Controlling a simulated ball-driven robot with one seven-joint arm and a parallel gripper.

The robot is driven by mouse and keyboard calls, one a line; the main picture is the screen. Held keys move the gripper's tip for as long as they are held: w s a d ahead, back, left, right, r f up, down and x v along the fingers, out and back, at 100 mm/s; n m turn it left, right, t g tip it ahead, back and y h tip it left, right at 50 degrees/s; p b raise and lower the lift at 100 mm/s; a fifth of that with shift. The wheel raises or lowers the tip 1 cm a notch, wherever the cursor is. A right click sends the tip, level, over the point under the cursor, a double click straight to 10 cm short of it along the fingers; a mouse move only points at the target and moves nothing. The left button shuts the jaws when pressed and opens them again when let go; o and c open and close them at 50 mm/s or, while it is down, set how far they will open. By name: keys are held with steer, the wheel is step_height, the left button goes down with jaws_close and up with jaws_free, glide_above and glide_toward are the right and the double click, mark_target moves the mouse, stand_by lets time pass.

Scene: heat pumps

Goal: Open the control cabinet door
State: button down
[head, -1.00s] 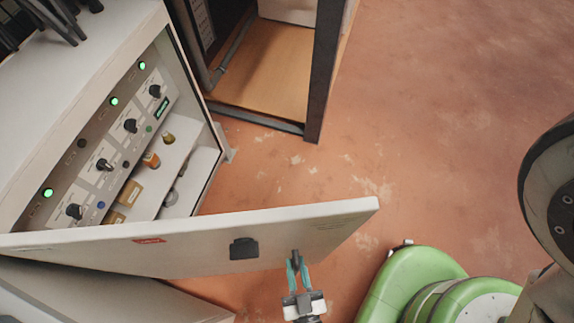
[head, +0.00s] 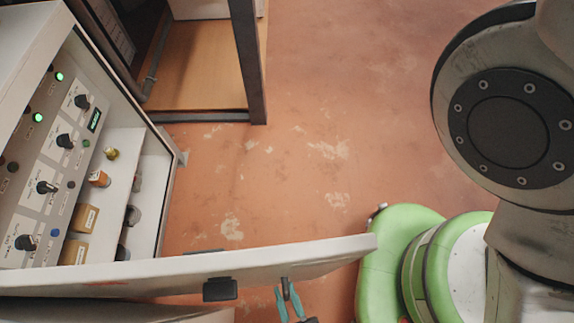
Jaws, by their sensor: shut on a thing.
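The control cabinet (head: 18,35) stands at the left with its front open, showing knobs, green lights and shelves. Its pale door (head: 320,260) is swung well out from the opening and runs across the lower part of the head view. A black latch block (head: 220,290) sits on the door, left of my gripper. Most of the gripper's body is cut off by the frame.
A dark-framed open unit (head: 247,60) with a wooden floor stands behind the cabinet. The orange, worn floor (head: 330,110) is clear between it and the door. My green base is at the lower right, close to the door's free edge, with my arm above it.

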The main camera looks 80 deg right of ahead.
steer(key=c, duration=1.2)
jaws_free()
steer(key=shift+o, duration=0.2)
steer(key=shift+a, duration=0.1)
steer(key=b+v, duration=0.2)
steer(key=v, duration=0.8)
steer(key=shift+s+a, duration=0.15)
steer(key=shift+a, duration=0.15)
steer(key=shift+f, duration=0.1)
